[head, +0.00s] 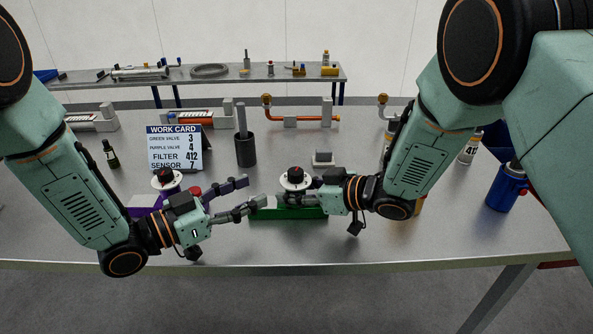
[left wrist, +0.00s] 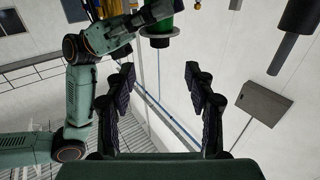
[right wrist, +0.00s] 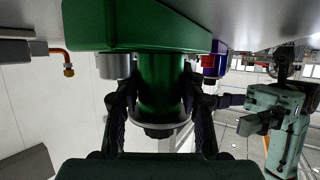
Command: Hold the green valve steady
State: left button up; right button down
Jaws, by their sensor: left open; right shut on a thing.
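The green valve stands upright on the bench, with its green base (head: 290,213) and a white dial with a dark knob (head: 296,179) on top. My right gripper (head: 290,197) is shut around its body from the right. The right wrist view shows the green body (right wrist: 160,85) between both fingers. My left gripper (head: 252,191) is open and empty, its fingertips just left of the green valve. In the left wrist view the valve (left wrist: 158,30) appears upside down beyond the open fingers (left wrist: 158,82). The valve body is partly hidden by my right fingers in the head view.
The purple valve (head: 144,200) stands behind my left gripper. A blue container (head: 505,190) is at right. The front strip of the bench is clear.

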aim_at(289, 175)
pick_arm(q)
jog(key=x, duration=1.1)
jog(key=shift+w+d, duration=0.2)
jog(key=shift+d, duration=0.15)
jog(key=shift+c, duration=0.4)
grip_shut()
